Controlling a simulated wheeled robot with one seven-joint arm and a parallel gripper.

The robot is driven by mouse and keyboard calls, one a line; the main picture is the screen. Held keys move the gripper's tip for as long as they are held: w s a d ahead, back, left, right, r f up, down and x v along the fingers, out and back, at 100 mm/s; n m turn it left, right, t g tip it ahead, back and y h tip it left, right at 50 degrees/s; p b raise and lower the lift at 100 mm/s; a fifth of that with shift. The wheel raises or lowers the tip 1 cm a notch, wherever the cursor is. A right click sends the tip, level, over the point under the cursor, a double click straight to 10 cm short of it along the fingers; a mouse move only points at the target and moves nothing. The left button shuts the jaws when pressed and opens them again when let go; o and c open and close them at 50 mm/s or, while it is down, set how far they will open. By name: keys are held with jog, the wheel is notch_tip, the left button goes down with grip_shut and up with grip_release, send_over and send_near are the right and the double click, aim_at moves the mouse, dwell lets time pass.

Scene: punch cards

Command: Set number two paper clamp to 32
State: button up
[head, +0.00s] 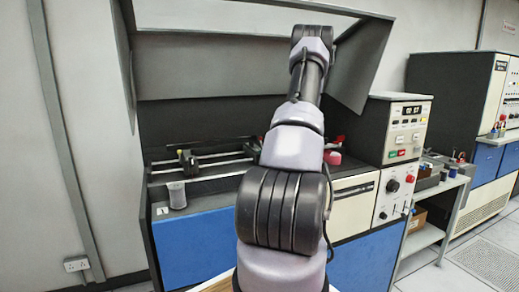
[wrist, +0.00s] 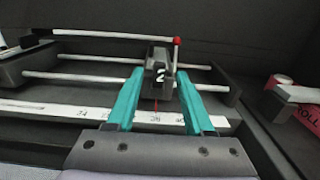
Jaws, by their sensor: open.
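The number two paper clamp (wrist: 160,76) is a dark block with a white "2" on its face, seen in the wrist view on two light rails. My gripper (wrist: 161,82) is open, with one teal finger on each side of the clamp. I cannot tell whether either finger touches it. A thin red pointer line below the clamp crosses the white number scale (wrist: 60,109). The numbers are small and blurred, so the exact reading is unclear. In the head view my arm hides the gripper and this clamp.
A red-tipped post (wrist: 177,42) stands just right behind the clamp. A red roll (wrist: 280,82) lies at the right.

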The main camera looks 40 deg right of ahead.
aim_at(255, 151)
jog(key=x, duration=0.8)
jog(key=shift+a, duration=0.1)
grip_shut()
dwell(1.2)
